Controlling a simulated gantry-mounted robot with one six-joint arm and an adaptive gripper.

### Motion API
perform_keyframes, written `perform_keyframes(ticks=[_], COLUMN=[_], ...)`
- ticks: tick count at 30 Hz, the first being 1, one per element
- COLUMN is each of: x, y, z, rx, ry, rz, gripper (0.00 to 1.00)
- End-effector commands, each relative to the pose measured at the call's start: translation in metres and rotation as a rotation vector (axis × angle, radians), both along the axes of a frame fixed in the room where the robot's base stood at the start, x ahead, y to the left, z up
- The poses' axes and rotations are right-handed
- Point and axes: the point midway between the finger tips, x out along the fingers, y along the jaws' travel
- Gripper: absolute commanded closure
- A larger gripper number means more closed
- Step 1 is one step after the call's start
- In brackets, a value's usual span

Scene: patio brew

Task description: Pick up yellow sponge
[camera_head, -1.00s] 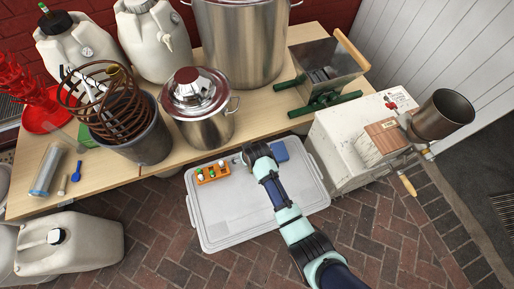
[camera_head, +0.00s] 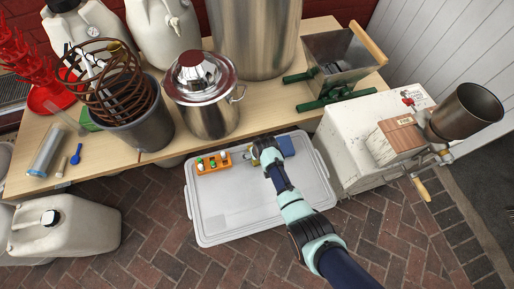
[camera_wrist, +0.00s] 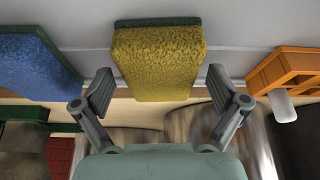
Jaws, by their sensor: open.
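The yellow sponge (camera_wrist: 157,70) shows in the wrist view, with a dark green scouring layer along its top edge. It stands between the two fingers of my gripper (camera_wrist: 162,92), which are spread wide with a gap on each side. In the head view my gripper (camera_head: 264,152) is low over the far part of the grey lidded box (camera_head: 225,221). There the arm and gripper hide most or all of the yellow sponge.
A blue sponge (camera_wrist: 38,52) is close to the left finger; it also shows in the head view (camera_head: 286,146). An orange rack with small bottles (camera_head: 212,163) is left of my gripper. The wooden table (camera_head: 270,117) with pots is behind. A white mill box (camera_head: 358,146) stands right.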

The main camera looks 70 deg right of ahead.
Motion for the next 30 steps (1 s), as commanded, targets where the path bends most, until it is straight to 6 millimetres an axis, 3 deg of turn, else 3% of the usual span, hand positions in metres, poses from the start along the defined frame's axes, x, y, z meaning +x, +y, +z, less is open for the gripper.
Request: perform_keyframes(ticks=[27, 30], x=[0.0005, 0.0004], y=[-0.0004, -0.0003], z=[-0.0033, -0.0034], rx=[-0.002, -0.002], ry=[-0.001, -0.001], rz=[0.001, 0.001], gripper=[0.03, 0.2])
